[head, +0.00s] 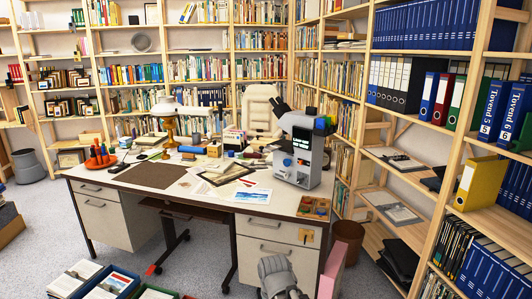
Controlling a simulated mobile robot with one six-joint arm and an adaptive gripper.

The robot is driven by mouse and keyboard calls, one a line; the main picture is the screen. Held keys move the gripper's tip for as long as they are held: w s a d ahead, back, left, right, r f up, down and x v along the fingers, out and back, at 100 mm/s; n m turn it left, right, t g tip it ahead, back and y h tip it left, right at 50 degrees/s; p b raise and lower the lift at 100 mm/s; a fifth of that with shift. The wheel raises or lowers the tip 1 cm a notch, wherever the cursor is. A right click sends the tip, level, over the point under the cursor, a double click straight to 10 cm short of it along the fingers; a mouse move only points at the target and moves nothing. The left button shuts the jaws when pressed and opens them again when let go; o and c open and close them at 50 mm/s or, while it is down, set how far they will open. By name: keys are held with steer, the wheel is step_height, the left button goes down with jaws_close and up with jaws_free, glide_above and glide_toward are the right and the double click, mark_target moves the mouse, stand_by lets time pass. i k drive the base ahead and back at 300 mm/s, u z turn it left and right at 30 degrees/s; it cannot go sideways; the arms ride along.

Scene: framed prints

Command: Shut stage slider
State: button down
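A grey microscope (302,152) with black eyepieces stands upright on the right part of the desk. Small blue, red and green parts show on it. I cannot make out which of these is the stage slider, or whether it is open or shut. My gripper (285,292) is at the bottom edge of the head view, in front of the desk and well below and nearer than the microscope. It touches nothing that I can see. Its fingertips are small and partly cut off, so their opening is unclear.
Drawers (280,234) face me. A pink panel (332,270) and a brown bin (347,242) stand at right. Crates (110,284) lie at the lower left. Bookshelves line the walls.

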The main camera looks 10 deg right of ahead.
mark_target(270, 146)
steer(key=z, duration=0.65)
steer(key=i, duration=1)
steer(key=u, duration=0.05)
